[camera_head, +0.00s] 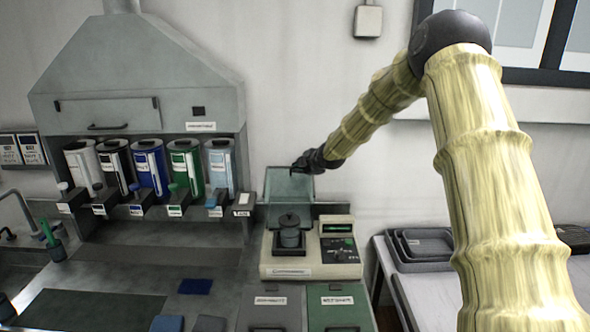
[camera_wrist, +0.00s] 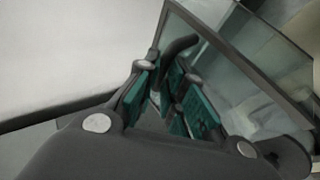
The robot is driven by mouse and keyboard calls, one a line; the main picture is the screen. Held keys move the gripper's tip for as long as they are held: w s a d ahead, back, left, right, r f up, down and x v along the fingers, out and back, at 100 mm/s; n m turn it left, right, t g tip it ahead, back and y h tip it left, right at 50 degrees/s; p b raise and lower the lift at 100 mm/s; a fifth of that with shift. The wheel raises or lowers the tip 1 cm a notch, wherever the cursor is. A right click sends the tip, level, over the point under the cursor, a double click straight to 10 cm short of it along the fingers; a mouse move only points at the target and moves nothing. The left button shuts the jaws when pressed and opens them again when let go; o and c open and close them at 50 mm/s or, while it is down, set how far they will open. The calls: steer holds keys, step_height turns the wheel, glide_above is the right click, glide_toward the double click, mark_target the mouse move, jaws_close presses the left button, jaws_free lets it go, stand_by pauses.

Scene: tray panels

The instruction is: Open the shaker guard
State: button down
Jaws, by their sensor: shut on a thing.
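The shaker (camera_head: 290,270) is a cream machine with a dark pot (camera_head: 289,232) standing on its platform. Its guard (camera_head: 288,187) is a clear greenish panel, raised and standing steeply at the back of the machine. My gripper (camera_head: 303,167) is at the guard's top edge in the head view. In the wrist view my gripper (camera_wrist: 168,95), with teal finger pads, is shut around the dark curved handle (camera_wrist: 180,46) on the guard's frame. The guard's glass (camera_wrist: 235,60) fills the upper right there. The fingers hide part of the handle.
A control panel (camera_head: 339,249) sits right of the pot. A row of several coloured canisters (camera_head: 150,167) stands under a grey hood at the left. Grey trays (camera_head: 425,245) lie on a table at the right. The wall is behind the shaker.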

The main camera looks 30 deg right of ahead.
steer(key=shift+w+d+r, duration=0.1)
steer(key=shift+w+r, duration=0.15)
steer(key=shift+r, duration=0.3)
steer(key=c, duration=1.7)
jaws_free()
steer(key=shift+o, duration=0.8)
steer(key=shift+s, duration=0.3)
steer(key=shift+f, duration=0.1)
steer(key=v, duration=1.2)
